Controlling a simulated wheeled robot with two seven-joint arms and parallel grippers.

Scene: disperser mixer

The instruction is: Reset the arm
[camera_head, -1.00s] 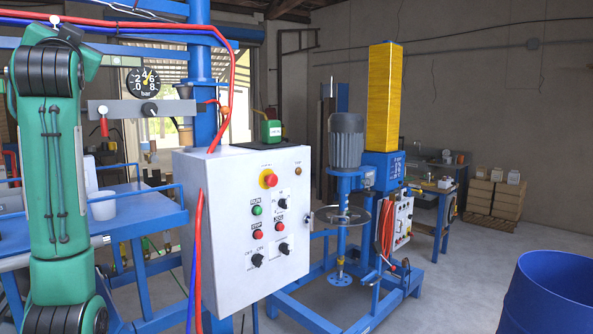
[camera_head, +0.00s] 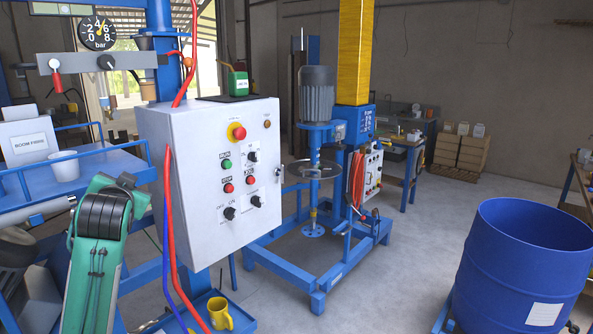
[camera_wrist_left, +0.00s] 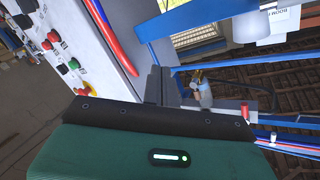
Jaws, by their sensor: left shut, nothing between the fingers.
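My green left arm (camera_head: 97,255) stands at the lower left of the head view, in front of the blue bench and left of the white control box (camera_head: 208,185). Its gripper is outside the head view. In the left wrist view my left gripper's dark fingers (camera_wrist_left: 160,86) show above the green wrist housing, shut and empty. I cannot tell the exact gap between fingers and box. My right gripper is in neither view.
A disperser mixer (camera_head: 316,150) with a yellow column cover stands behind the box. A blue drum (camera_head: 520,262) is at the right. A blue bench (camera_head: 85,182) carries a white cup (camera_head: 63,166). Red and blue hoses (camera_head: 167,235) hang by the box. Floor between mixer and drum is clear.

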